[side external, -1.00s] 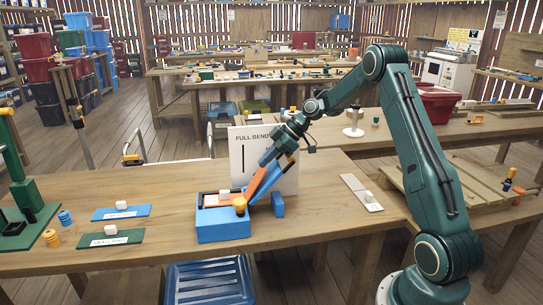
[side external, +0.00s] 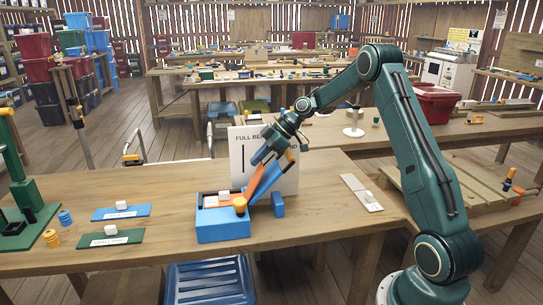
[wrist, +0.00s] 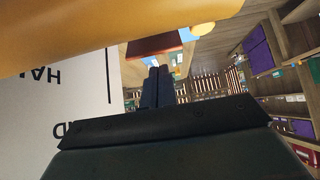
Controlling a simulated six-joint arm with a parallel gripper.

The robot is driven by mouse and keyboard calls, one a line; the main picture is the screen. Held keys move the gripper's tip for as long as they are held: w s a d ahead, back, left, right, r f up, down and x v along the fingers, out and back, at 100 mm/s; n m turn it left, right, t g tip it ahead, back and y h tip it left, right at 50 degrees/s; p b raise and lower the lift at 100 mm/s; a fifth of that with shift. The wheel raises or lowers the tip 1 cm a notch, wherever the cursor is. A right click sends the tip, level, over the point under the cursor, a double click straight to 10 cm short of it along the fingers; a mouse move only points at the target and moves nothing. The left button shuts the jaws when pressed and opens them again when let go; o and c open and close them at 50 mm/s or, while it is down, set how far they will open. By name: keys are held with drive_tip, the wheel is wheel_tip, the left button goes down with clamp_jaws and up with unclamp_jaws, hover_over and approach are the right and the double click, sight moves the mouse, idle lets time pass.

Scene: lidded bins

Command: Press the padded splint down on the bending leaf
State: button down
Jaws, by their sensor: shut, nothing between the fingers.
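The blue bending fixture (side external: 222,228) stands on the bench. A blue leaf (side external: 267,182) with an orange strip (side external: 254,182) along it tilts up to the right from the fixture, ending near a yellow-orange knob (side external: 290,156). I cannot tell whether the strip is the padded splint. A pinkish piece (side external: 209,201) and a white block (side external: 223,196) sit in the fixture's top. My gripper (side external: 258,158) is shut and empty, close to the leaf's raised upper part; contact cannot be told. The wrist view shows the shut fingers (wrist: 157,86) below an orange-brown slab (wrist: 154,44).
A white sign (side external: 240,150) stands upright just behind the fixture. Blue (side external: 120,213) and green (side external: 110,238) plates lie to the left, a pale strip (side external: 361,193) to the right. Bare bench lies between.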

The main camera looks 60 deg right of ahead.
drive_tip(key=s+d+r, duration=0.3)
drive_tip(key=r, duration=0.5)
drive_tip(key=shift+s+d+r, duration=0.15)
idle(0.4)
wheel_tip(320, 180, up, 4)
drive_tip(key=g+h, duration=0.4)
hover_over(256, 180)
drive_tip(key=shift+d+f, duration=0.1)
drive_tip(key=shift+f, duration=0.1)
drive_tip(key=shift+f, duration=0.1)
